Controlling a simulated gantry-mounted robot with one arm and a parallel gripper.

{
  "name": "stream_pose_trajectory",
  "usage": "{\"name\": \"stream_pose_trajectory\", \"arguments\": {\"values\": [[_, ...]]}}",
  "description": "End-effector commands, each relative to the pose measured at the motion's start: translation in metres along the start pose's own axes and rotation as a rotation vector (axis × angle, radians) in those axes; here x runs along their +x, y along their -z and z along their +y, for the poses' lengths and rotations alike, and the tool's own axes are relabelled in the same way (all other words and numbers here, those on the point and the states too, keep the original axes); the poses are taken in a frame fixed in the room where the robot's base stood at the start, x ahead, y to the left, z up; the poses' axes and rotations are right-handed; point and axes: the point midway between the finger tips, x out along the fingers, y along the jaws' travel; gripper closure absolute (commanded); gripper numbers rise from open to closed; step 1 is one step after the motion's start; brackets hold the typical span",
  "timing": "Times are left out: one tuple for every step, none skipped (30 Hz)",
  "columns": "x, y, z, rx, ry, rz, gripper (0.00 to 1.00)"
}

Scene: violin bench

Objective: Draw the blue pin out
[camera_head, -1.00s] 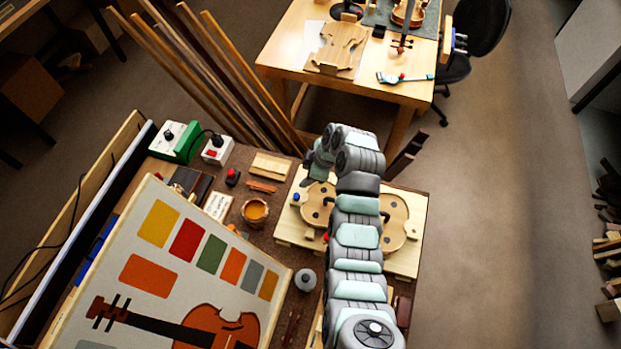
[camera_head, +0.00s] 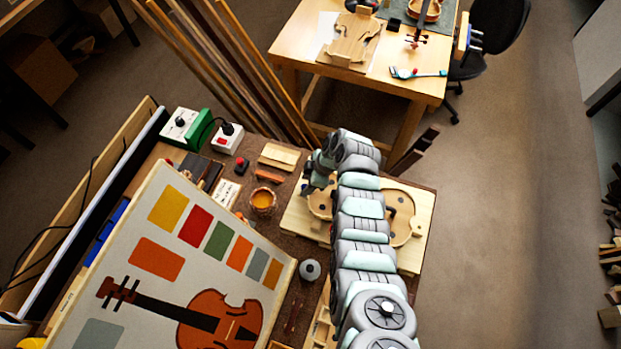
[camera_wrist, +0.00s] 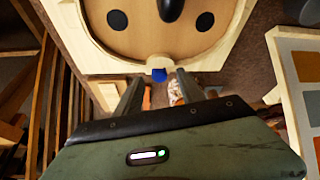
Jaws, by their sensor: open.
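The blue pin (camera_wrist: 159,75) shows in the wrist view at the edge of a pale wooden form (camera_wrist: 100,52), beside a small pale block. The form surrounds a brown rounded plate (camera_wrist: 140,42) with dark round spots. My gripper (camera_wrist: 159,80) is open, with one finger on each side of the pin in the picture. I cannot tell whether the fingers are level with the pin, and no contact shows. In the head view my gripper (camera_head: 309,187) is over the left edge of the form (camera_head: 298,216) and hides the pin.
A colour-swatch board with a violin picture (camera_head: 190,255) leans at the left of the bench. A jar of orange liquid (camera_head: 263,201) and a grey round-topped object (camera_head: 310,270) stand near the form. Wooden strips (camera_head: 220,65) stand behind the bench.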

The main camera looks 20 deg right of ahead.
Motion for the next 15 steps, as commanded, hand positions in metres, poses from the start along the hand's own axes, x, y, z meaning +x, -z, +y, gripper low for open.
{"name": "stream_pose_trajectory", "arguments": {"values": [[0.003,0.000,0.001,-0.001,0.000,0.000,0.54],[0.004,0.000,0.001,-0.001,-0.001,0.000,0.54],[0.007,0.000,0.001,0.000,-0.002,-0.001,0.54],[0.008,0.000,0.001,0.000,-0.001,-0.001,0.54],[0.010,0.000,0.000,0.000,-0.001,-0.001,0.54],[0.011,0.000,0.000,0.000,0.000,-0.001,0.54],[0.012,0.000,0.000,0.000,0.000,-0.001,0.54],[0.012,0.000,0.000,0.000,-0.001,-0.001,0.54],[0.013,0.000,0.000,0.000,-0.001,-0.001,0.54],[0.013,0.000,0.000,0.000,-0.001,-0.001,0.54],[0.013,0.000,0.000,0.000,-0.001,-0.001,0.54],[0.013,-0.001,0.000,0.000,-0.002,-0.001,0.54],[0.013,-0.001,0.000,0.000,-0.002,-0.002,0.54],[0.013,-0.001,0.000,0.000,-0.002,-0.002,0.54],[0.013,-0.001,0.000,0.000,-0.002,-0.001,0.54]]}}
